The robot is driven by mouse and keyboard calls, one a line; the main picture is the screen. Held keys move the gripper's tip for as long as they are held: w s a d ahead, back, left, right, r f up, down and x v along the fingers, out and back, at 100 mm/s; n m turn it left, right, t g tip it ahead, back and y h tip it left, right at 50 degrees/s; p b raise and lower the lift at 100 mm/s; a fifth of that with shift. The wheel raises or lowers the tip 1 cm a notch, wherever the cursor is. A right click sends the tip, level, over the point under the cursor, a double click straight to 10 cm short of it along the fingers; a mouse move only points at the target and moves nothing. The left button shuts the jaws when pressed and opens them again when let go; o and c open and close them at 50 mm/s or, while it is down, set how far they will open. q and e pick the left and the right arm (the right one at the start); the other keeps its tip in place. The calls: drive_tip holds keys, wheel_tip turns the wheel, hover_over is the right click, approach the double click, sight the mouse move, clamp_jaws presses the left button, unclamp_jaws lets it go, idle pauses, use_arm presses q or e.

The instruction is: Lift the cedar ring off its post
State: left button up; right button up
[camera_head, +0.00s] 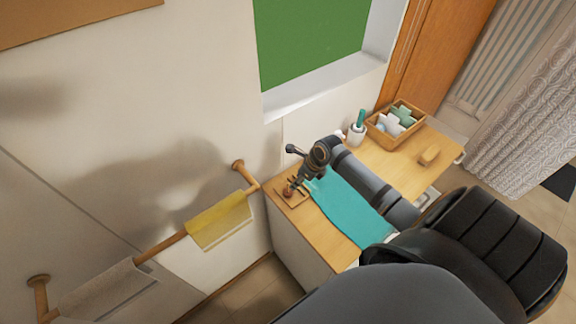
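A small wooden stand (300,205) with several thin dark posts or pegs sits at the left end of the cart top. A small reddish-brown round thing, which looks like the cedar ring (287,191), is at this stand. My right gripper (292,185) reaches in from the right and points down at it, its tips touching or very close to it. The fingers are too small and dark to show whether they are open or shut on it. The post under the ring is mostly hidden. My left gripper is out of view.
A teal cloth (345,207) lies on the cart under my arm. A white cup with a green-handled item (357,130), a wooden tray (417,111) of cloths and a tan block (429,155) stand farther right. A wall rail holds a yellow towel (219,220).

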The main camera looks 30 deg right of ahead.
sight(289, 190)
drive_tip(key=x, duration=0.5)
drive_tip(key=shift+f, duration=0.1)
drive_tip(key=shift+w+f+b, duration=0.1)
drive_tip(key=shift+f+b, duration=0.45)
drive_tip(key=shift+b, duration=0.05)
drive_tip(key=b+x, duration=0.4)
drive_tip(key=b, duration=0.2)
drive_tip(key=shift+f, duration=0.1)
drive_tip(key=shift+f+b, duration=0.1)
drive_tip(key=shift+b, duration=0.35)
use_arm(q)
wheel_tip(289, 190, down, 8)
use_arm(e)
drive_tip(key=shift+r, duration=0.25)
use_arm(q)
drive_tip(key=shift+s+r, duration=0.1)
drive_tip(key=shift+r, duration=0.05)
use_arm(e)
drive_tip(key=shift+c, duration=0.3)
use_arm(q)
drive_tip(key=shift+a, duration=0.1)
use_arm(e)
drive_tip(key=c, duration=0.4)
